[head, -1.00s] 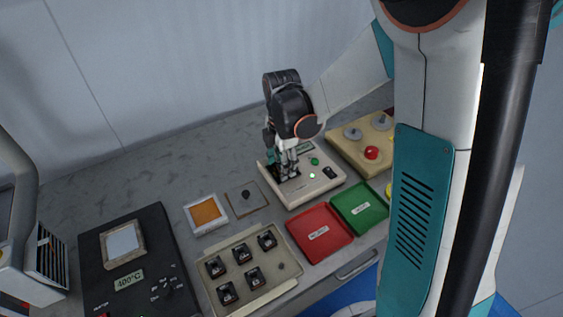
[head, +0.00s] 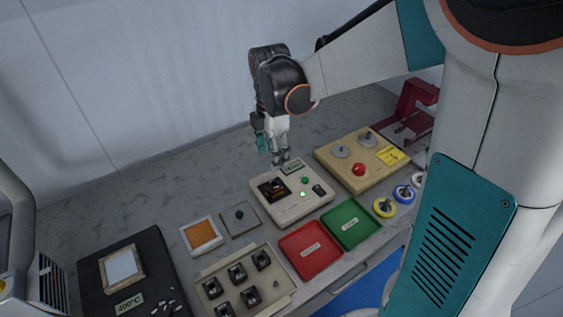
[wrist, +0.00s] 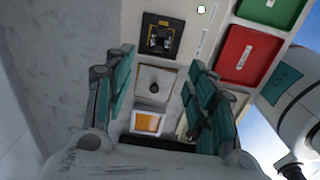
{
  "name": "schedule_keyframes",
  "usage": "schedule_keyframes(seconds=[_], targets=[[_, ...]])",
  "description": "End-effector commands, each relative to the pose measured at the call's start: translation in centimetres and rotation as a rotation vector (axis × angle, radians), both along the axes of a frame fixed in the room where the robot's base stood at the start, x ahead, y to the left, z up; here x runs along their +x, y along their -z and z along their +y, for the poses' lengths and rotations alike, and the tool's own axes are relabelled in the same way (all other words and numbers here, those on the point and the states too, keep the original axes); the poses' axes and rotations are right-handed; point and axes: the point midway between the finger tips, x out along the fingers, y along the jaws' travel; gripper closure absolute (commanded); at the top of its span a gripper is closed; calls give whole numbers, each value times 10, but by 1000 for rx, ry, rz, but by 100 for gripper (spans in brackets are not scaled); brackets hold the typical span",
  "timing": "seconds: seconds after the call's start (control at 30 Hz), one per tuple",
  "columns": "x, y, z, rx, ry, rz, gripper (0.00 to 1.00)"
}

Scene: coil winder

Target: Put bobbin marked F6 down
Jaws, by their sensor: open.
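A dark bobbin (head: 273,189) with a copper-coloured part sits in the black square socket of the beige tester (head: 298,209). It also shows in the wrist view (wrist: 161,39); its marking is too small to read. My gripper (head: 279,158) is above and behind the tester, clear of the bobbin. In the wrist view my gripper (wrist: 160,66) has its teal fingers wide apart with nothing between them. A tester light glows green.
A beige tray (head: 287,284) holds several dark bobbins. Red (head: 309,261) and green (head: 350,232) bins stand in front of the tester. A board with a red button (head: 359,170) is to the right, a black hotplate (head: 145,255) at left.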

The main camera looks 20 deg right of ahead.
Motion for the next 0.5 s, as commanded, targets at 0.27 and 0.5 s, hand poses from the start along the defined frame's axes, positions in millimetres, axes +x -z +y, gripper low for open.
schedule_keyframes(seconds=[0.27, 0.5], targets=[[-39, -40, -1, 29, 363, -128, 49], [-80, -68, -2, 112, 752, -254, 49]])
